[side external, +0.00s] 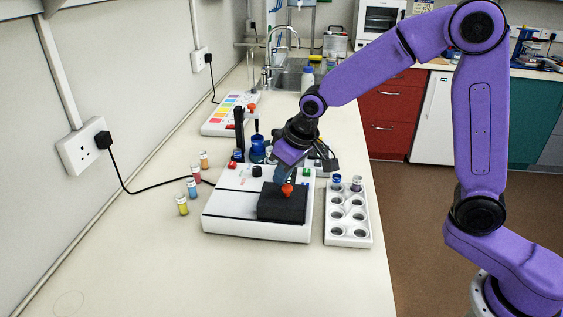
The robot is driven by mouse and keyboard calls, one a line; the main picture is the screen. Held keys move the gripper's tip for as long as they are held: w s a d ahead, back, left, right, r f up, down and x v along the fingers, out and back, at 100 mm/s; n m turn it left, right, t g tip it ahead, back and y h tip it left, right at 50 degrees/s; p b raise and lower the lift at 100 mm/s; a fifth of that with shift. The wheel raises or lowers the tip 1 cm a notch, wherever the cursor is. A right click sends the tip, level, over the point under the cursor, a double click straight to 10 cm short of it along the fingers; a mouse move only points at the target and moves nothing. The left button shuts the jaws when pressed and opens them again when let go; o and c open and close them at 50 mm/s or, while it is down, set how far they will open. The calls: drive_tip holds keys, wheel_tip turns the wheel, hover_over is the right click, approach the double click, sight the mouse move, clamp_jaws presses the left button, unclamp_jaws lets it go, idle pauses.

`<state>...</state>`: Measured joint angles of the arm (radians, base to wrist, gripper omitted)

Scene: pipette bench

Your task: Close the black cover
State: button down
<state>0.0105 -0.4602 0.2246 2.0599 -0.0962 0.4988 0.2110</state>
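The black cover (282,207) appears as a low black block on the front right of a white bench instrument (230,222). From this angle I cannot tell whether it is fully down. An orange-red knob (287,190) is on its top. My gripper (285,176) points down just above the knob, with bluish fingers close to it. I cannot tell whether the fingers touch the knob, or how far apart they are. My wrist hides part of the instrument's back.
A white rack (348,235) with round holes and two capped vials stands right of the instrument. Several small vials (183,205) stand to the left. A black upright stand (239,130) and blue-bodied item (257,148) are behind. The front bench is clear.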

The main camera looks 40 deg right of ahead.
sight(270, 186)
drive_tip(key=w, duration=0.2)
drive_tip(key=w+a, duration=0.1)
drive_tip(key=shift+w+r, duration=0.2)
drive_tip(key=shift+r, duration=0.1)
drive_tip(key=a+v, duration=0.1)
drive_tip(key=v, duration=0.7)
drive_tip(key=s+d+f+n+g, duration=0.1)
drive_tip(key=s+d+f+n, duration=0.1)
drive_tip(key=s, duration=0.8)
drive_tip(key=s+d+f+n+g, duration=0.1)
drive_tip(key=s+d+n, duration=0.3)
drive_tip(key=s, duration=0.7)
drive_tip(key=s+d+f+n+g, duration=0.1)
drive_tip(key=s+d+f+n, duration=0.2)
drive_tip(key=s, duration=0.8)
drive_tip(key=shift+s+d+f+g+h, duration=0.25)
drive_tip(key=shift+d+f+g+h, duration=0.15)
drive_tip(key=shift+d, duration=0.85)
